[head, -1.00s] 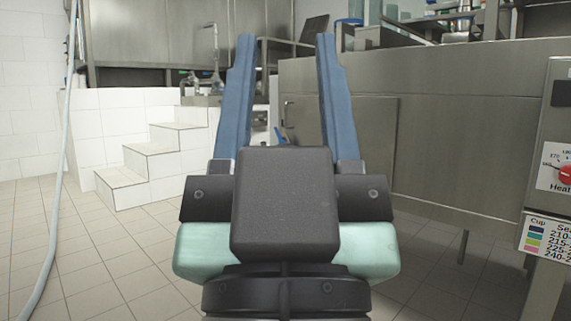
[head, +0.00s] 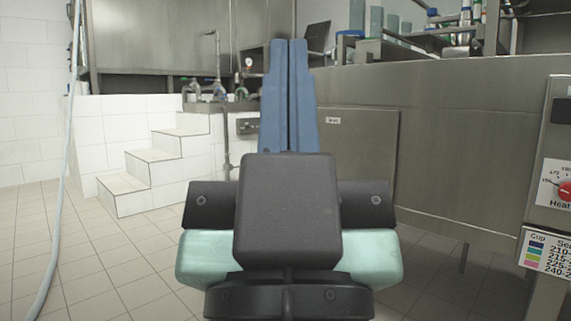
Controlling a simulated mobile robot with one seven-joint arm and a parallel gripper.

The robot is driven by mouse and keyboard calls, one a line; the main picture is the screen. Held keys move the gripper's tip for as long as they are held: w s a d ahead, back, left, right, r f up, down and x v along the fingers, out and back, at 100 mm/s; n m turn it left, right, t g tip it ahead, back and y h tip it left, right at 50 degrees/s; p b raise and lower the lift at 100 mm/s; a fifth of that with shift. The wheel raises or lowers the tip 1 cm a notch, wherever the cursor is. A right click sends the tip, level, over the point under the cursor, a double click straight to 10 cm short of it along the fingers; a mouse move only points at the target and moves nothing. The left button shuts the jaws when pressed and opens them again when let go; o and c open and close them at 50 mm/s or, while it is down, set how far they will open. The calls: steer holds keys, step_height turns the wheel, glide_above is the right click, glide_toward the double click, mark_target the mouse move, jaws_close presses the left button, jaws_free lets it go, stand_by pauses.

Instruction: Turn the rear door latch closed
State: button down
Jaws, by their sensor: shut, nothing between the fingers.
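My gripper (head: 289,42) is in the middle of the head view, pointing away from me. Its two long blue fingers are together, with nothing seen between them. A flat grey metal door panel (head: 362,160) with a small label is set in the side of the steel machine (head: 460,140), right of the fingers. The fingers cover the panel's left edge. I cannot make out a latch; one may be hidden behind the fingers. I cannot tell whether the fingers touch the panel.
White tiled steps (head: 165,160) stand on the left, with a pale hose (head: 62,190) hanging nearer. Pipes and a gauge (head: 248,63) show behind. A control panel with a red knob (head: 565,191) is at the right edge. The tiled floor (head: 130,260) at left is clear.

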step_height(320, 180, up, 30)
steer(key=p, duration=2.8)
steer(key=shift+f, duration=0.15)
